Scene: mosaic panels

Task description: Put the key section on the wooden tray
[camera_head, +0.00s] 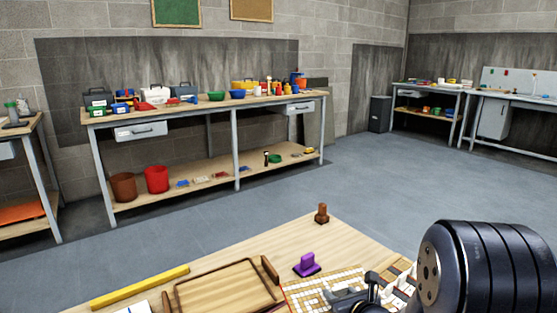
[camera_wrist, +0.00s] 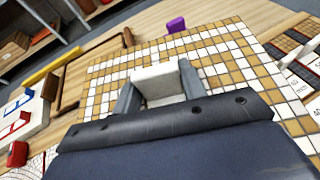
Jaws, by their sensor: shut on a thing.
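My gripper (camera_wrist: 157,88) is shut on a white block-like piece (camera_wrist: 160,80), which sits between its two grey fingers over a panel of tan and white tiles (camera_wrist: 215,60). I cannot tell whether this piece is the key section or a grip on it, nor whether it touches the panel. In the head view my gripper (camera_head: 345,298) is low over the same panel (camera_head: 305,290), with the held piece mostly hidden. The wooden tray (camera_head: 222,284), with raised end handles, is left of the panel on the bench. It looks empty.
A brown stamp-like piece (camera_head: 321,214) stands at the bench's far corner. A yellow bar (camera_head: 140,287) lies left of the tray. Dark trays with white pieces (camera_wrist: 296,72) are right of the panel.

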